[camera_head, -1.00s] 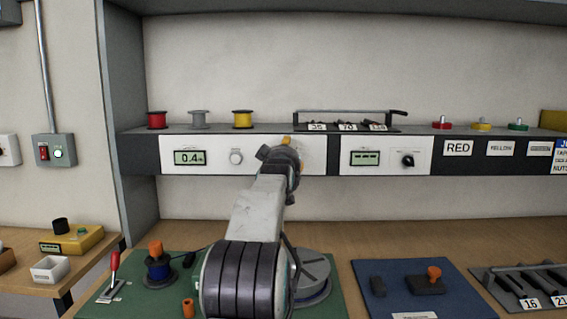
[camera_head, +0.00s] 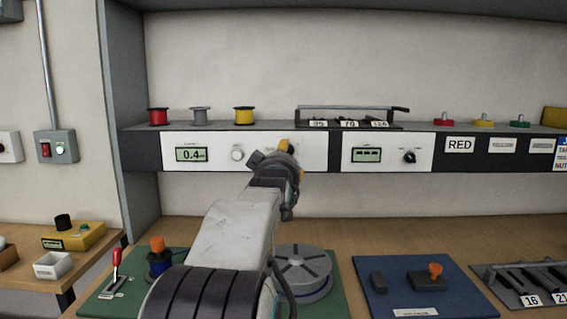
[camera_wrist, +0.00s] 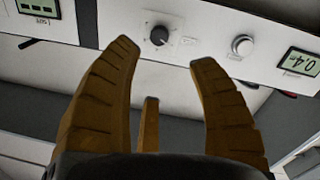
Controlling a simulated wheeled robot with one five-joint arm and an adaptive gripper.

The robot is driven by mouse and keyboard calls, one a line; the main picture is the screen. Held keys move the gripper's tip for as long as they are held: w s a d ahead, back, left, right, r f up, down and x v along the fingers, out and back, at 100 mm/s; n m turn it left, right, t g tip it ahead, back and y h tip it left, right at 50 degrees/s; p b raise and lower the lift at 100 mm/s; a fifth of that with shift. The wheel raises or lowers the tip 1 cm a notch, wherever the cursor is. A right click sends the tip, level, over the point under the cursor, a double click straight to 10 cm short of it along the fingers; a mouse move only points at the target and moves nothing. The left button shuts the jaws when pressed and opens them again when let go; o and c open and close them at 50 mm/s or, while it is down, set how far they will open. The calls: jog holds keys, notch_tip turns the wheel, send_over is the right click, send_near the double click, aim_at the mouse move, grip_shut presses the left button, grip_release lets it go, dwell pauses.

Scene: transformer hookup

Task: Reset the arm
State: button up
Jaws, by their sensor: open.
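My arm rises from the bottom centre of the head view. My gripper (camera_head: 285,147) is in front of the white panel (camera_head: 312,152) with the 0.4 display (camera_head: 192,154). In the wrist view my gripper (camera_wrist: 165,58) shows its orange-brown fingers spread apart with nothing between them. Beyond the fingertips is a black knob (camera_wrist: 160,36) on the white panel. It is apart from the fingers, and my gripper hides it in the head view. A round white button (camera_wrist: 242,45) and the 0.4 display (camera_wrist: 300,62) are to its right in the wrist view.
Red, grey and yellow spools (camera_head: 243,115) stand on the shelf above the panel. A second panel with a black knob (camera_head: 409,156) is to the right. Below are a green mat (camera_head: 120,300) with a red-handled lever (camera_head: 116,268), a grey disc (camera_head: 303,268) and a blue mat (camera_head: 385,300).

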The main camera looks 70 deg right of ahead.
jog(key=shift+a, duration=0.15)
dwell(0.7)
jog(key=w+a+f+n+t+y+p, duration=0.25)
jog(key=w+a+y+p, duration=0.25)
jog(key=w+a, duration=0.6)
jog(key=w+a+f+n+t+y+p, duration=0.25)
jog(key=w+a+y+p, duration=0.35)
jog(key=a, duration=0.9)
jog(key=s+a+f+n+g+y+p, duration=0.1)
jog(key=a+f+n+g+y+p, duration=0.2)
jog(key=a, duration=1.3)
jog(key=s+a+f+n+g+y+p, duration=0.2)
jog(key=s+a+f+g+y+p, duration=0.1)
jog(key=s+a, duration=0.8)
jog(key=shift+s+f+p, duration=0.2)
jog(key=shift+f+p, duration=0.6)
jog(key=shift+f, duration=0.05)
